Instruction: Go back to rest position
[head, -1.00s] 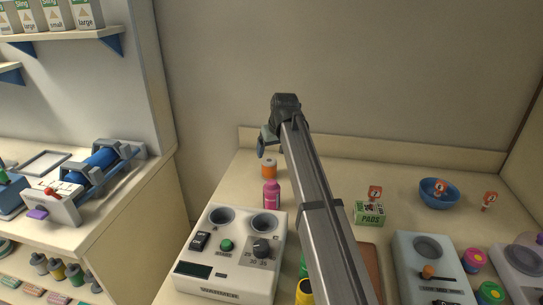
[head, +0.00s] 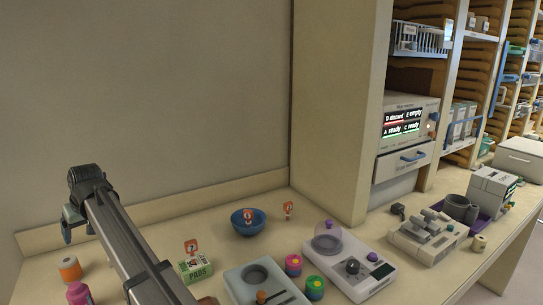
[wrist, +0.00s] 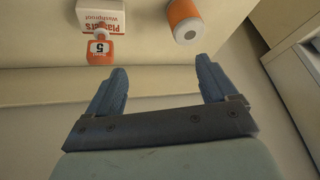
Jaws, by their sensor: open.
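My gripper (head: 70,222) is at the left in the head view, at the end of my raised arm, above the back left of the counter. In the wrist view its two blue fingers (wrist: 161,88) stand wide apart with nothing between them. Ahead of the fingers are a white and red plasters box (wrist: 101,12) with an orange tag marked 5 (wrist: 100,50), and an orange and white roll or bottle (wrist: 186,20). The gripper touches neither. The orange item also shows in the head view (head: 69,268).
A pink bottle (head: 79,293), a green pads box (head: 196,268) and a blue bowl (head: 248,226) stand on the counter (head: 160,240). Devices with dials (head: 350,262) stand right of them. A tall cabinet side (head: 345,120) rises behind. The wall (head: 150,90) is close behind my gripper.

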